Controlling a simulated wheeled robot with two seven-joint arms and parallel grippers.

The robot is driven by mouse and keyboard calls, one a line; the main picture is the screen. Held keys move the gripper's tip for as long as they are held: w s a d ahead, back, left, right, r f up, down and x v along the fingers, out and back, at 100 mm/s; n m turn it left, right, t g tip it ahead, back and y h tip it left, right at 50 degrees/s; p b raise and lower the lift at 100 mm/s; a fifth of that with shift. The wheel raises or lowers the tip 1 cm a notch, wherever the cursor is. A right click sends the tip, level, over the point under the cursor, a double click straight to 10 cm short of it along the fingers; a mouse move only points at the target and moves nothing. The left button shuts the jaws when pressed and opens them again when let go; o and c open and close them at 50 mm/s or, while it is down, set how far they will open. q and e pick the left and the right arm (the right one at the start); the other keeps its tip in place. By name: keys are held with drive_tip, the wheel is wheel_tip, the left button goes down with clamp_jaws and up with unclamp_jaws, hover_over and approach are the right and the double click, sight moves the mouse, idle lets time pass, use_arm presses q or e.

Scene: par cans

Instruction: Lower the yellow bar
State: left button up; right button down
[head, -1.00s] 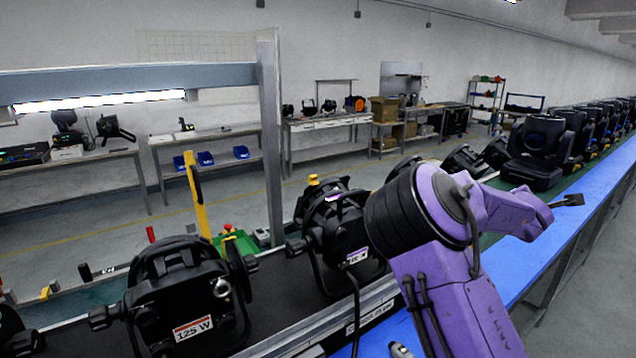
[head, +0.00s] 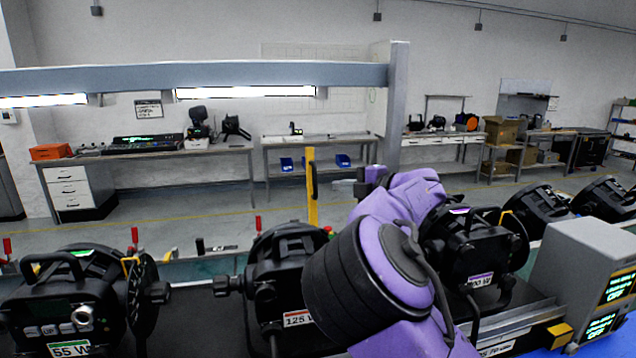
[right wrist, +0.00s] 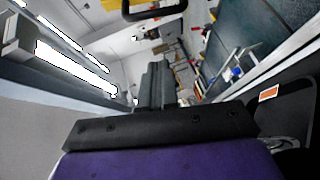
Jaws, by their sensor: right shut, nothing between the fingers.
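The yellow bar (head: 312,190) stands upright behind the row of lamps in the head view, left of my right gripper. A dark handle is on its side. My right gripper (head: 345,186) points left toward the bar, with a visible gap between them in the picture. In the right wrist view its dark fingers (right wrist: 158,84) are together and empty. A black loop handle (right wrist: 152,12) shows at the top of that view; I cannot tell whether it belongs to the bar. My left gripper is not in view.
Black lamps stand on the dark line, including a 55 W one (head: 75,310), a 125 W one (head: 268,285) and one behind my arm (head: 480,250). A grey post (head: 397,110) and overhead light beam (head: 230,76) stand behind. A grey meter box (head: 590,270) is at right.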

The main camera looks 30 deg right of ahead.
use_arm(q)
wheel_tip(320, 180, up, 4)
drive_tip(key=p, duration=0.3)
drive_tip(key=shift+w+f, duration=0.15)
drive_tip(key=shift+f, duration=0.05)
use_arm(e)
drive_tip(key=w+f, duration=0.2)
drive_tip(key=w, duration=0.8)
drive_tip(key=shift+a+f, duration=0.15)
drive_tip(key=shift+f, duration=0.05)
